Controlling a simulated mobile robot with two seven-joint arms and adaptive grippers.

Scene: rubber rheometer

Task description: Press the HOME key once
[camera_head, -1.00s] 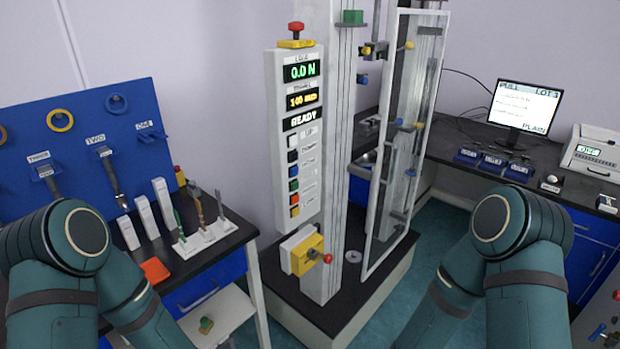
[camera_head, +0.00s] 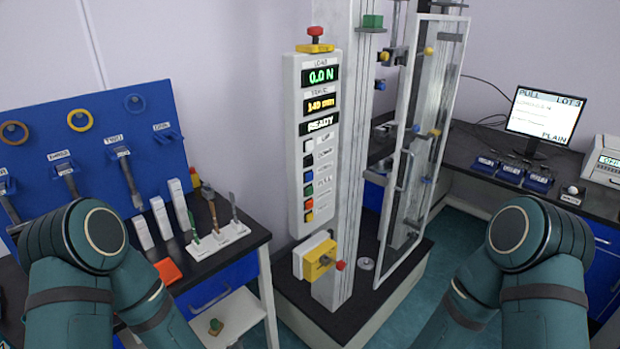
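The tester's white control panel (camera_head: 317,140) stands upright near the middle of the view. Its displays read 0.0 N, about 140 mm, and READY. Below them is a column of keys: white (camera_head: 308,146), black (camera_head: 308,161), blue (camera_head: 308,177), a darker one (camera_head: 308,190), red (camera_head: 308,204) and yellow (camera_head: 308,216). Small labels sit to their right; most are too small to read, so I cannot tell which key is HOME. My two arms show in the lower left and lower right corners. Neither gripper is in view, and no part of me touches the panel.
A red stop button (camera_head: 316,35) tops the panel. A yellow block with a red knob (camera_head: 322,260) juts out below it. The tester's clear-windowed door frame (camera_head: 425,130) is at its right. A left bench holds a white specimen rack (camera_head: 218,240); a monitor (camera_head: 543,115) stands at back right.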

